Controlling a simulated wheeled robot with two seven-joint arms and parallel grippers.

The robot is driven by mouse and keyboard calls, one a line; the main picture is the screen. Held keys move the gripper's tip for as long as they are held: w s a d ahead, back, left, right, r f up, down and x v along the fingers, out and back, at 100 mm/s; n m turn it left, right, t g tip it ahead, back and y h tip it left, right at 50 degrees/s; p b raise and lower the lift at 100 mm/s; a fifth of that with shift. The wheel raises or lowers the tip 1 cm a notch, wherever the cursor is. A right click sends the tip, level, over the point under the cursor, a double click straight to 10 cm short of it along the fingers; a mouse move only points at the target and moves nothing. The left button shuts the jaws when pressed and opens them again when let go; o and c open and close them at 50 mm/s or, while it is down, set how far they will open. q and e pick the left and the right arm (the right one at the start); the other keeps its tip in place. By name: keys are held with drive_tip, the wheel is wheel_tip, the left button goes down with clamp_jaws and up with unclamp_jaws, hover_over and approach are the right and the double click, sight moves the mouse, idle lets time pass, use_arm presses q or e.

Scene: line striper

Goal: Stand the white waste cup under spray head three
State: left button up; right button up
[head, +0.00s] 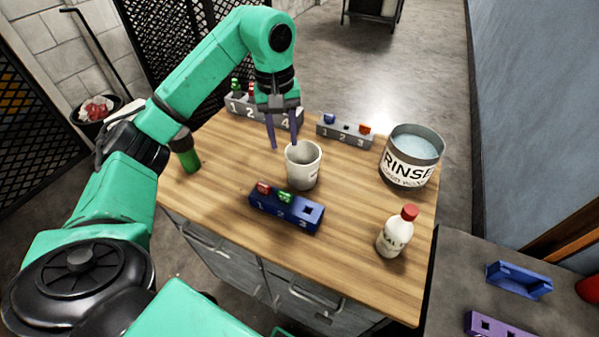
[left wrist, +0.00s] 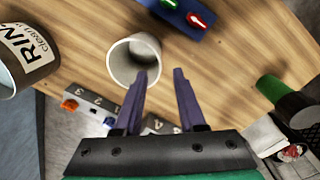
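The white waste cup (head: 303,165) stands upright and open-topped near the middle of the wooden table; it also shows in the left wrist view (left wrist: 122,66). My left gripper (head: 284,146) points down at the cup's back left side, with its two purple fingers apart and nothing between them. In the left wrist view the fingers (left wrist: 160,74) are spread, and one tip overlaps the cup's rim; I cannot tell if it touches. A grey block (head: 237,104) numbered 1, 2 and 4 stands behind, its third place hidden by my gripper. I cannot make out a spray head three. My right gripper is not in view.
A blue block (head: 287,211) with red and green pieces stands in front of the cup. A grey block (head: 344,131), a RINSE tub (head: 409,158) and a red-capped bottle (head: 394,238) stand rightward. A green cylinder (head: 187,156) stands left.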

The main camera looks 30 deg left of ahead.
use_arm(q)
wheel_tip(320, 180, down, 4)
drive_tip(key=p, duration=0.3)
hover_over(290, 182)
drive_tip(key=f, duration=0.5)
drive_tip(key=shift+w+a+f, duration=0.1)
drive_tip(key=shift+w+a, duration=0.05)
drive_tip(key=shift+a, duration=0.15)
drive_tip(key=shift+w+f, duration=0.1)
drive_tip(key=shift+f, duration=0.35)
clamp_jaws()
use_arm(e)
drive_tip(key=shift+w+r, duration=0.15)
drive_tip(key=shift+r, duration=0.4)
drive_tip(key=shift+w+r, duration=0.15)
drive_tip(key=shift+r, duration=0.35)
